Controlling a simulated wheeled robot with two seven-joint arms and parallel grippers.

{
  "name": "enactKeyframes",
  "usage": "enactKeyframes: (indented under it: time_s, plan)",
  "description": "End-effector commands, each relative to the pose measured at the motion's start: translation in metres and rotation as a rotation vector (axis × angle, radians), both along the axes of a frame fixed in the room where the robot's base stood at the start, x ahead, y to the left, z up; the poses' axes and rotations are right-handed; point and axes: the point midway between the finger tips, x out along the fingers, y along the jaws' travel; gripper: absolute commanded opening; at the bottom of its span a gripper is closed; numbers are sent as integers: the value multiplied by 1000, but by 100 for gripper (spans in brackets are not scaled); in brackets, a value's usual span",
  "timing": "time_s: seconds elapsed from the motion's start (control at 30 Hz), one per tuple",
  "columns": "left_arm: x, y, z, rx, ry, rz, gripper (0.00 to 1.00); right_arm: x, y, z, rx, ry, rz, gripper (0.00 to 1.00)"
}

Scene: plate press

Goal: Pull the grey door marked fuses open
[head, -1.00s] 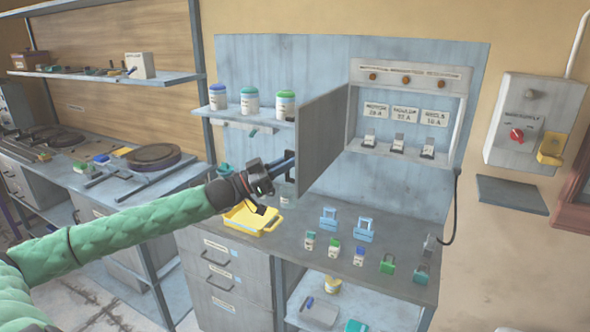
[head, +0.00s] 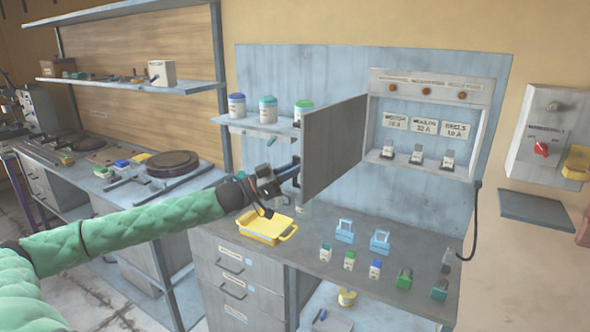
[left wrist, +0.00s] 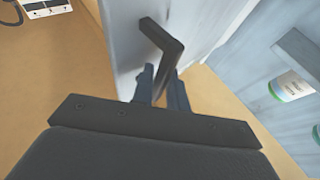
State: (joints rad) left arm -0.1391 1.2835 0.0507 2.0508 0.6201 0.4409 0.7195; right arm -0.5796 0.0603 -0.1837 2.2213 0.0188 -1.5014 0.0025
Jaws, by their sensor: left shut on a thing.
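The grey door (head: 335,148) of the fuse cabinet (head: 432,88) stands wide open, swung out to the left. Its inner face shows in the head view, and no marking is readable on it. The open cabinet shows three labelled fuse switches inside. My left gripper (head: 287,172) is at the door's outer side near its free edge. In the left wrist view, the left fingers (left wrist: 163,88) are shut on the dark angled handle (left wrist: 162,38) of the door (left wrist: 150,75). The head view shows little of the handle. My right gripper is not in view.
A shelf with several jars (head: 268,109) hangs left of the door. Below, the bench (head: 320,258) holds a yellow tray (head: 267,228), blue padlocks (head: 344,231) and several small items. A switch box (head: 545,135) is on the wall at right.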

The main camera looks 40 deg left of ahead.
Motion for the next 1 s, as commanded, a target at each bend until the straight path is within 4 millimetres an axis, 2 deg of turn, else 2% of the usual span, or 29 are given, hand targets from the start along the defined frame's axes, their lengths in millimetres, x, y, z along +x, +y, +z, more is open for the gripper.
enactKeyframes:
  time_s: [0.07,0.1,0.17,0.67,1.0]
  plan:
    - [0,0,1,0,-1,0,0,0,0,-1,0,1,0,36]
    - [0,0,1,0,-1,0,23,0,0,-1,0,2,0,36]
    - [0,0,1,0,-1,0,33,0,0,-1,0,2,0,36]
    - [-3,3,-3,0,1,0,33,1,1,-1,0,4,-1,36]
    - [-15,13,-10,0,3,0,33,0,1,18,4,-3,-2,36]
